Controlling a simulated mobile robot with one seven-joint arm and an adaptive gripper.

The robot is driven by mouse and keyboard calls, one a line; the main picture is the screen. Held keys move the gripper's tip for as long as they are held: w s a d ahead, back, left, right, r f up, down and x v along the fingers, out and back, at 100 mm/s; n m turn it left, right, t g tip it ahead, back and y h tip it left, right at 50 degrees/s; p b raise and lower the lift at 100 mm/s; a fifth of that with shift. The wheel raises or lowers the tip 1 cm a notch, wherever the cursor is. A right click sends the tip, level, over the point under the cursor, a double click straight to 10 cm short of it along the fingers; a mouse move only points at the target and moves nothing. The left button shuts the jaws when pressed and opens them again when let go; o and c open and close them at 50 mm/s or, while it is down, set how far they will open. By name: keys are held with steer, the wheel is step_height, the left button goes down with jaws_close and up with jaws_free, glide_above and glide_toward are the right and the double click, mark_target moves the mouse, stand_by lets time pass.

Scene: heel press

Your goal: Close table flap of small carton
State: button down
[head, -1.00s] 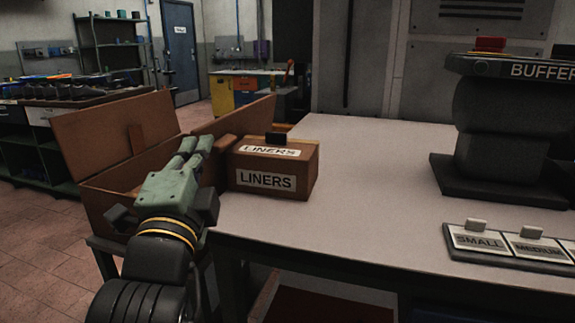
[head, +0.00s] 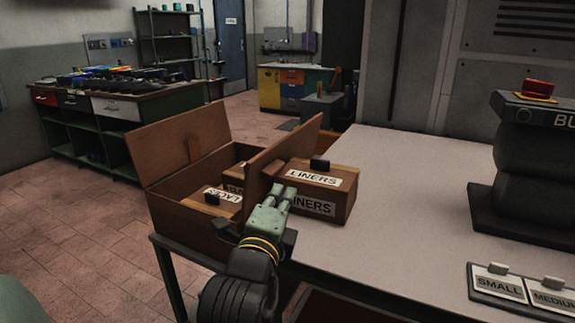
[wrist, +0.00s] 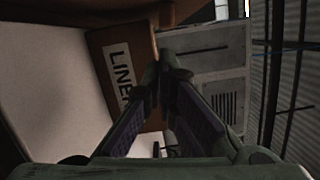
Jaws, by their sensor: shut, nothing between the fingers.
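The small carton (head: 178,209) is an open brown box at the table's left edge. Its table flap (head: 284,146) stands up, leaning toward the table. The opposite flap (head: 180,143) is also raised. Inside are a box labelled LACES (head: 226,193) and another partly hidden labelled box. My gripper (head: 284,193) is shut and empty, on the table side of the carton, in front of the LINERS box (head: 340,208). In the wrist view the shut fingertips (wrist: 166,72) overlap the LINERS box (wrist: 118,45). Whether they touch anything cannot be told.
The LINERS box, with a black knob on its lid, sits on the table (head: 400,190) close beside the table flap. A dark press (head: 535,170) and a SMALL/MEDIUM label panel (head: 515,290) stand to the right. Open floor (head: 70,230) lies left.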

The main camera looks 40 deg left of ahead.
mark_target(286, 184)
steer(key=p+x, duration=0.1)
steer(key=x, duration=0.4)
steer(key=shift+a, duration=0.15)
